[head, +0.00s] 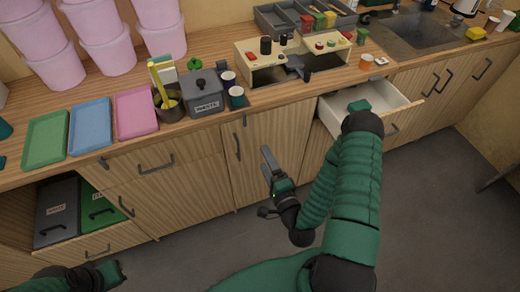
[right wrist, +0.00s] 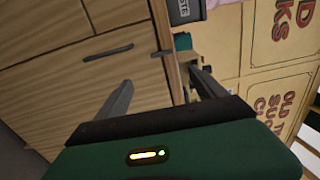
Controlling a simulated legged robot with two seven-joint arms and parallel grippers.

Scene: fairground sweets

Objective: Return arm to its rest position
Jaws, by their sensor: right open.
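My right gripper (head: 267,160) is open and empty in the head view, in front of the wooden cabinet doors and below the counter edge. The right wrist view shows its two fingers apart with nothing between them (right wrist: 160,80). My green right arm (head: 345,180) reaches up from the bottom of the head view, bends, and comes back down to the gripper. Part of my left arm (head: 95,277) shows at the bottom left of the head view; its jaws cannot be made out.
An open white drawer (head: 370,98) juts out beside my right elbow. The counter (head: 205,130) holds coloured trays, a grey waste bin (head: 203,93), cups, a wooden stand (head: 268,75) and a sink (head: 420,32). Grey (head: 58,205) and green (head: 97,207) bins sit low left.

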